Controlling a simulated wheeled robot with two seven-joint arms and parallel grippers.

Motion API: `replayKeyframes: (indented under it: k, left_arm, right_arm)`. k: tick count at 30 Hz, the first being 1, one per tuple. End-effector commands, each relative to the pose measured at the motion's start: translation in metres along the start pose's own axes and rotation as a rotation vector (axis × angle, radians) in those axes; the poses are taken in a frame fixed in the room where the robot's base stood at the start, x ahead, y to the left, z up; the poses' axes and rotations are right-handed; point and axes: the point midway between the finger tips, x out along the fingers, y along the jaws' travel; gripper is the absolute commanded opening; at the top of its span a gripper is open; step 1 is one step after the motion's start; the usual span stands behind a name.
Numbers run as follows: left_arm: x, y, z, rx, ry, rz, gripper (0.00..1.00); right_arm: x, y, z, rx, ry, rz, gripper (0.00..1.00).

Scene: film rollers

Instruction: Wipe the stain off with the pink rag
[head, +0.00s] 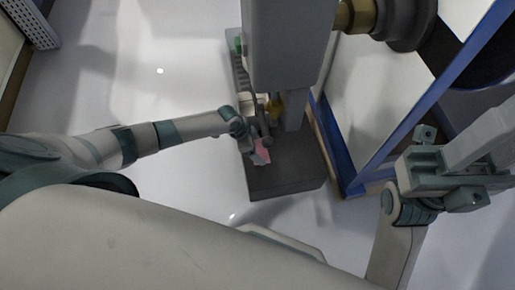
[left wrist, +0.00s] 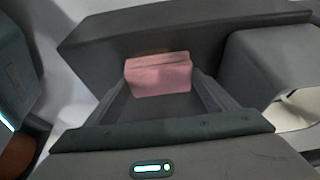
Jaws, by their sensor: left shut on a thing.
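The pink rag (head: 261,152) shows in the head view as a small patch at the end of my left arm, over the dark grey block-like surface. In the left wrist view the pink rag (left wrist: 158,76) sits between the fingertips of my left gripper (left wrist: 155,92), which is shut on it. My left gripper (head: 257,143) is close to the dark surface; I cannot tell if the rag touches it. My right gripper (head: 425,160) is at the right of the head view, away from the rag, and its fingers are not clear. I cannot make out a stain in either view.
The dark grey surface (head: 285,170) lies below the rag. A tall grey machine column (head: 288,45) stands over its far part. A brass fitting (head: 357,14) juts out at the top. A blue-framed panel (head: 385,85) stands to the right. Pale floor (head: 180,205) is open at left.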

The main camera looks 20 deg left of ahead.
Motion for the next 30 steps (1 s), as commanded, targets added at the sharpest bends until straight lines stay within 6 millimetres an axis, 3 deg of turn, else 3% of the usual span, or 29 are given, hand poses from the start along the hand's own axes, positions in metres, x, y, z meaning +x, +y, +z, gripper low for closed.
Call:
replayKeyframes:
  k: [18,30]
  left_arm:
    - [0.001,-0.034,0.0,-0.001,0.0,0.0,0.59]
    - [-0.001,-0.037,-0.001,0.0,0.001,0.001,0.59]
  right_arm:
    - [-0.019,0.0,0.0,0.0,0.0,0.0,0.31]
    - [-0.02,0.0,0.0,0.0,0.0,0.0,0.31]
